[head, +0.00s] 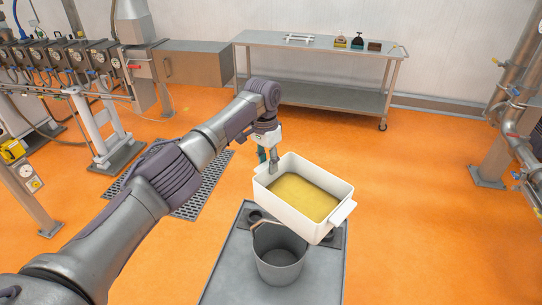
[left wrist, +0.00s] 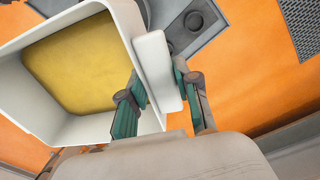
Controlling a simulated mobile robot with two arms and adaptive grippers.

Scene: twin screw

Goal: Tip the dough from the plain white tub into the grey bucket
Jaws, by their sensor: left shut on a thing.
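The white tub (head: 292,214) is held in the air, roughly level or slightly tilted, above the back part of a grey cart. Yellow dough (head: 305,197) lies flat in it and also fills the tub in the left wrist view (left wrist: 75,62). My left gripper (head: 269,163) is shut on the tub's left end; the left wrist view shows its fingers on either side of the white handle (left wrist: 158,72). The grey bucket (head: 279,262) stands upright on the cart, below and in front of the tub, its far rim close under the tub. My right gripper is not in view.
A steel table (head: 325,44) with small items stands at the back wall. Machinery (head: 75,65) is at left, pipes (head: 515,115) at right. Orange floor is open between them.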

